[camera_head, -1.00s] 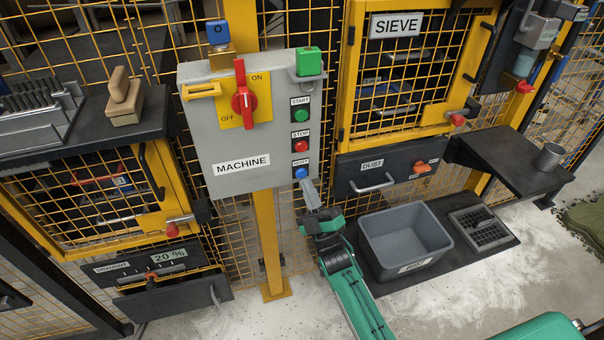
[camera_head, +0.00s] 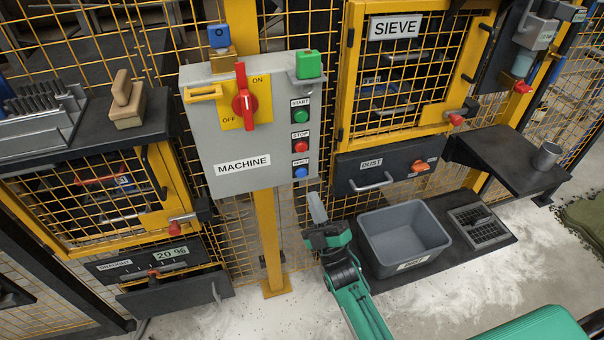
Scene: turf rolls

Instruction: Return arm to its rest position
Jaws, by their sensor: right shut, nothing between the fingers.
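My right gripper (camera_head: 317,209) is shut and empty, with its fingers pointing up. It is below the lower right corner of the grey machine control box (camera_head: 222,145), apart from the blue reset button (camera_head: 301,172). My green right forearm (camera_head: 352,292) reaches up from the bottom edge. The red stop button (camera_head: 301,146) and green start button (camera_head: 301,116) are uncovered. My left gripper is not in view.
A grey bin (camera_head: 403,240) stands on a dark mat just right of my gripper, beside a floor grate (camera_head: 478,226). A yellow post (camera_head: 268,240) is left of it. The dust drawer (camera_head: 350,174) is above the bin. A dark shelf (camera_head: 510,165) juts out at right.

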